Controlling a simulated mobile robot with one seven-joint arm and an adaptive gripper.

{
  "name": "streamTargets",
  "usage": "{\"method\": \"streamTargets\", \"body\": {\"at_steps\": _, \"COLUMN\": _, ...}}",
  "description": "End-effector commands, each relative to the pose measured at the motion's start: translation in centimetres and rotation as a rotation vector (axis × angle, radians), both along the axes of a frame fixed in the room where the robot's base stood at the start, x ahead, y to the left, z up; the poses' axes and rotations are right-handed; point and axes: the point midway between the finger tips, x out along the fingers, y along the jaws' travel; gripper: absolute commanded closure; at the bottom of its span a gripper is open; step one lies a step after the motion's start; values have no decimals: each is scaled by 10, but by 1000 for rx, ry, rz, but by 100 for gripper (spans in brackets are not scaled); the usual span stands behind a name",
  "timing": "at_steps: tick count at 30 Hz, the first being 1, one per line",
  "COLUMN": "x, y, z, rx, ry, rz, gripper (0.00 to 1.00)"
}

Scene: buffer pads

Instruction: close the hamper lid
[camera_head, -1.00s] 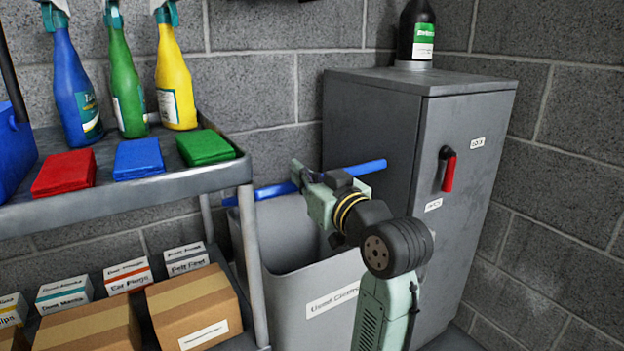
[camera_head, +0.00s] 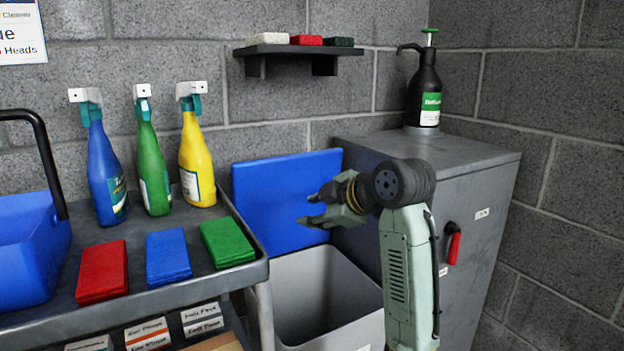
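The hamper (camera_head: 357,334) is a grey bin in the gap between the shelf cart and the grey cabinet. Its mouth is uncovered and the inside shows. Its blue lid (camera_head: 262,205) stands raised at the back of the mouth, with its broad face toward me. My gripper (camera_head: 305,209) is in front of the lid's right part, above the bin's mouth, pointing left. Its fingers are apart with nothing between them. I cannot tell whether it touches the lid. My wrist and forearm cover the lid's right side and part of the bin.
The cabinet (camera_head: 480,215) stands close on the right, with a black pump bottle (camera_head: 425,85) on top. The cart (camera_head: 195,280) on the left holds spray bottles (camera_head: 150,165), folded cloths (camera_head: 168,257) and a blue caddy (camera_head: 25,255). A wall shelf (camera_head: 300,50) hangs above the lid.

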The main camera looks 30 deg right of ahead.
Motion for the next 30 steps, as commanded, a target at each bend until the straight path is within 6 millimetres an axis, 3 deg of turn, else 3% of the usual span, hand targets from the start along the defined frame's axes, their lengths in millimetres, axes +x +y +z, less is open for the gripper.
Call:
{"method": "streamTargets", "body": {"at_steps": 1, "x": 10, "y": -7, "z": 31, "rx": -116, "ry": 66, "rz": 48, "gripper": 61}}
{"method": "streamTargets", "body": {"at_steps": 6, "x": 24, "y": -27, "z": 51, "rx": -398, "ry": 242, "rz": 199, "gripper": 61}}
{"method": "streamTargets", "body": {"at_steps": 9, "x": 25, "y": -34, "z": 54, "rx": -472, "ry": 295, "rz": 247, "gripper": 61}}
{"method": "streamTargets", "body": {"at_steps": 14, "x": 30, "y": -36, "z": 45, "rx": -500, "ry": 315, "rz": 268, "gripper": 61}}
{"method": "streamTargets", "body": {"at_steps": 30, "x": 85, "y": -33, "z": -25, "rx": -496, "ry": 309, "rz": 267, "gripper": 61}}
